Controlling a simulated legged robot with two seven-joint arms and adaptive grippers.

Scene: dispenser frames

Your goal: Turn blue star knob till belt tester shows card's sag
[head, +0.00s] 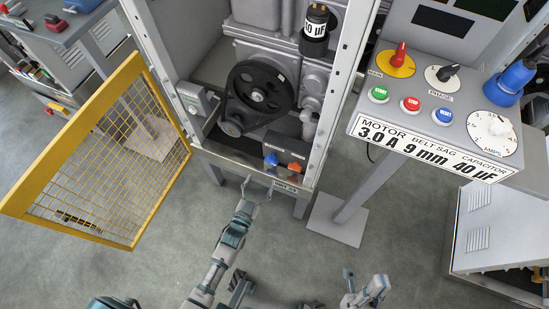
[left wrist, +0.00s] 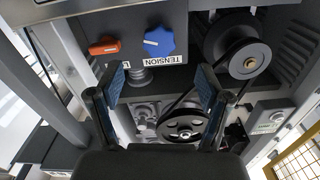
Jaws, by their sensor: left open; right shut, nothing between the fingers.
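The blue star knob (head: 271,160) sits on a dark box at the foot of the open machine frame. In the left wrist view the blue star knob (left wrist: 159,41) has a TENSION label under it. The card (head: 430,148) reads belt sag 9 mm. My left gripper (head: 257,186) is open and empty in front of the machine, below the knob. In the left wrist view my left gripper (left wrist: 162,85) has its fingers apart, clear of the knob. My right gripper (head: 364,283) is shut and empty, low in the head view. I cannot make out a belt tester reading.
An orange knob (head: 295,167) sits right beside the blue one. A belt runs around a large black pulley (head: 259,90) and a smaller one. A yellow mesh door (head: 110,150) stands open at the left. A control panel (head: 440,105) on a post stands at the right.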

